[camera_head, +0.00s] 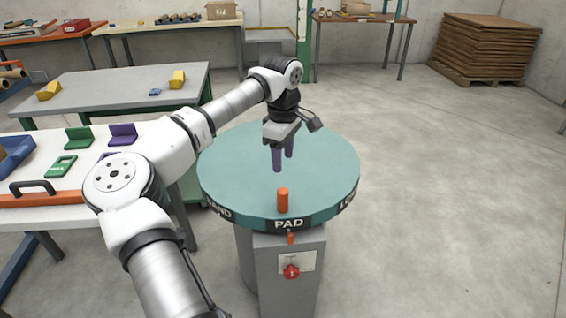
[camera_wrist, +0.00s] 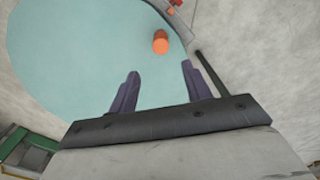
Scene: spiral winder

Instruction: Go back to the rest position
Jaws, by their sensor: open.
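My gripper (camera_head: 282,160) is above the round teal turntable (camera_head: 228,165), with its purple fingers pointing down. It is open, with nothing between the fingers. In the wrist view my gripper (camera_wrist: 158,82) shows its two fingers spread apart. An orange cylinder (camera_head: 283,201) stands upright on the turntable near the front edge, over the "PAD" label. The same orange cylinder (camera_wrist: 160,42) shows ahead of the fingers in the wrist view, apart from them.
A white table (camera_head: 75,215) at left holds green and purple brackets (camera_head: 123,134) and a blue tray (camera_head: 14,155). A grey table (camera_head: 125,83) stands behind. The floor at right is clear.

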